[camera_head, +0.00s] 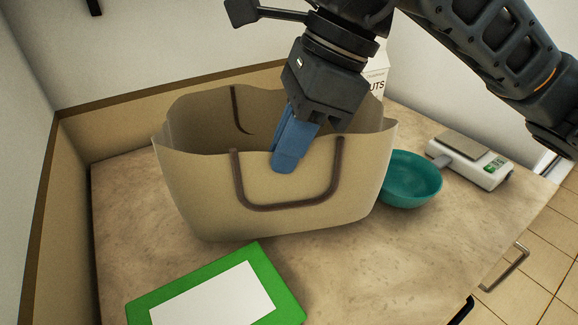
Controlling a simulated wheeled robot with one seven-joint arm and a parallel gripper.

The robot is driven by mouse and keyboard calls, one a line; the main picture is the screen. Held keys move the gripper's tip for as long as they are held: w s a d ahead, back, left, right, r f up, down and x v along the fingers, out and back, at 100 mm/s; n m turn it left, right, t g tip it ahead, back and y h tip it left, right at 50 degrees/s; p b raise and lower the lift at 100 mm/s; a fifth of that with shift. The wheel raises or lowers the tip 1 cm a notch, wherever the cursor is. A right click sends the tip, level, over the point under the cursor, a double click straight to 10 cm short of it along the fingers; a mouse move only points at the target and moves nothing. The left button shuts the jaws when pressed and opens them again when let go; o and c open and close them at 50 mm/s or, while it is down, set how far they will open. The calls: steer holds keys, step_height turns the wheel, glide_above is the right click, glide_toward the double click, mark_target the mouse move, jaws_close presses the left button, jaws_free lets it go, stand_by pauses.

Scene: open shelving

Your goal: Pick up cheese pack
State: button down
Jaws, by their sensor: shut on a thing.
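I cannot make out a cheese pack in the head view; the inside of the tan bag (200,190) is largely hidden by its front wall. My gripper (287,158) points down at the middle of the bag's front rim. Its blue fingers are close together, and the nearer one shows outside the front wall, overlapping the rim. It appears shut on the bag's front wall, between the ends of the brown handle (290,206). The far finger is mostly hidden.
A green item with a white panel (215,295) lies at the front of the counter (130,220). A teal bowl (411,180) stands right of the bag, with a white scale (470,160) beyond. A white carton (377,72) stands behind the bag.

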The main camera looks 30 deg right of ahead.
steer(key=shift+f, duration=1.75)
steer(key=shift+f+b, duration=0.2)
steer(key=shift+b, duration=0.1)
steer(key=c, duration=1.2)
jaws_free()
steer(key=shift+c, duration=0.2)
steer(key=shift+r, duration=0.2)
steer(key=v, duration=1.2)
steer(key=shift+p, duration=0.3)
